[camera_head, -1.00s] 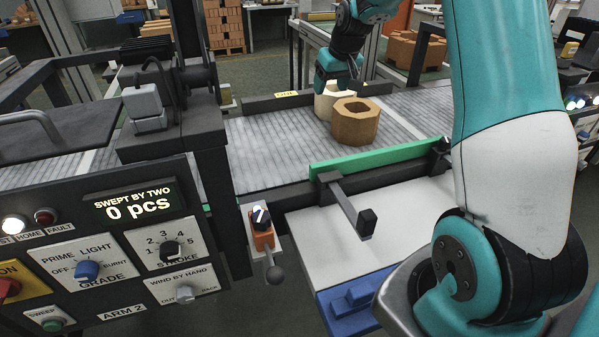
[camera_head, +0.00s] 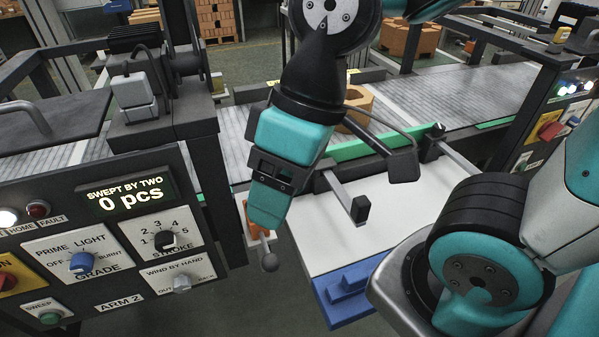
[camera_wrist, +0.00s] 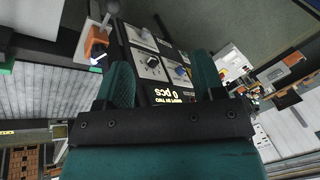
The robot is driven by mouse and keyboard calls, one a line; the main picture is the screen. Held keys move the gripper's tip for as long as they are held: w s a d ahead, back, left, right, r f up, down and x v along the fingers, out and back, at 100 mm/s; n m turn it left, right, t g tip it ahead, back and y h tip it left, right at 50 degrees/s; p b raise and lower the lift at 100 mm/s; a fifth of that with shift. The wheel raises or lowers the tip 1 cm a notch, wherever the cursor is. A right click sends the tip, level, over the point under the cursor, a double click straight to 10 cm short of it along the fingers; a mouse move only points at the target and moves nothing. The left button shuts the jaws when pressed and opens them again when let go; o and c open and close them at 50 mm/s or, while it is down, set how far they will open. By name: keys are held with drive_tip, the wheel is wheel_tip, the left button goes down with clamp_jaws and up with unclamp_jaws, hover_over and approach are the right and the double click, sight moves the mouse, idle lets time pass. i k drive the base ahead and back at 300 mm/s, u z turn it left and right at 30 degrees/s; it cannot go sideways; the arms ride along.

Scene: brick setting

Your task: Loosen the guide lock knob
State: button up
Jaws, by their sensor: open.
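My gripper (camera_head: 268,212) hangs above the front edge of the conveyor, pointing down, in front of an orange lever block (camera_head: 246,205). In the wrist view my gripper (camera_wrist: 161,78) is open and empty, its two teal fingers apart. The green guide rail (camera_head: 365,149) runs along the conveyor's front edge. A black clamp piece (camera_head: 432,143) sits at its right end, and a bar with a black end block (camera_head: 360,208) sticks out in front. I cannot tell for sure which piece is the guide lock knob.
A control panel (camera_head: 120,225) with a blue grade knob (camera_head: 82,263), a stroke dial (camera_head: 165,241) and a display reading 0 pcs stands left. A tan hollow block (camera_head: 358,101) sits on the conveyor (camera_head: 480,92), partly hidden by my arm. A white table (camera_head: 315,245) with a blue piece (camera_head: 350,290) lies in front.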

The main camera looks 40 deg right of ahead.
sight(437, 129)
drive_tip(key=z, duration=1.55)
